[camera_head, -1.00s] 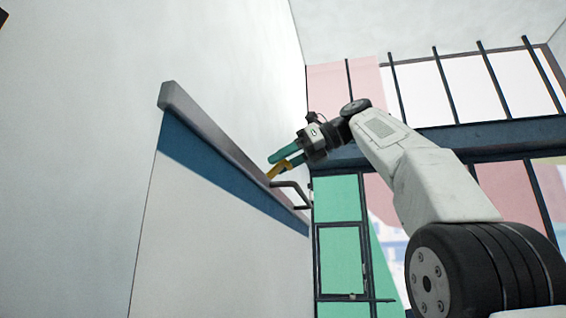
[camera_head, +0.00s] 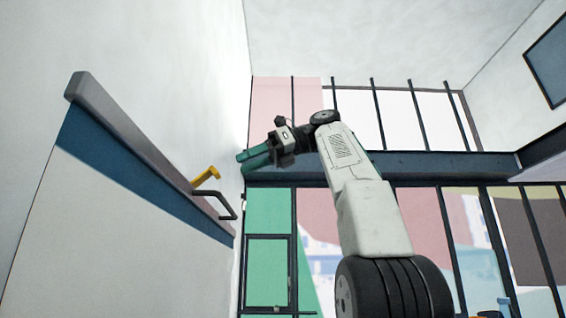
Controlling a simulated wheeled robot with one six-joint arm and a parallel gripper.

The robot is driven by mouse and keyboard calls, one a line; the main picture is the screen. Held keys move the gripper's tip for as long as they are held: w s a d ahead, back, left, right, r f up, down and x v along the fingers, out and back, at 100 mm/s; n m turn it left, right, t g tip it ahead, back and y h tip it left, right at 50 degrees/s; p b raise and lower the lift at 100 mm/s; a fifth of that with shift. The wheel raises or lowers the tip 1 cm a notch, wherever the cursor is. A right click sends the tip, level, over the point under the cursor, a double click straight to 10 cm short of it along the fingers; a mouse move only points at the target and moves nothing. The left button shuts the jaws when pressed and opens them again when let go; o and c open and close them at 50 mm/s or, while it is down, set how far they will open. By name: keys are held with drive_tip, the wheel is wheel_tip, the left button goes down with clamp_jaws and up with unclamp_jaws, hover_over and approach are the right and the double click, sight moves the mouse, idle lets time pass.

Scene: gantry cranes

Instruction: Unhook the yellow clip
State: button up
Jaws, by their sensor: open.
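The yellow clip (camera_head: 206,177) stands at the rail on the left wall, beside the dark bracket (camera_head: 230,205). Whether it is hooked on the rail or on the bracket I cannot tell. My gripper (camera_head: 243,163) has teal fingers that point left. It is open and empty, up and to the right of the clip, with a visible gap between them.
The grey rail (camera_head: 125,127) with a blue band under it runs along the left wall. A window wall with dark frames and coloured panes (camera_head: 420,225) stands at the back. The space between my arm and the rail is clear.

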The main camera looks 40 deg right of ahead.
drive_tip(key=s+d, duration=0.5)
drive_tip(key=d, duration=0.1)
drive_tip(key=shift+f, duration=0.1)
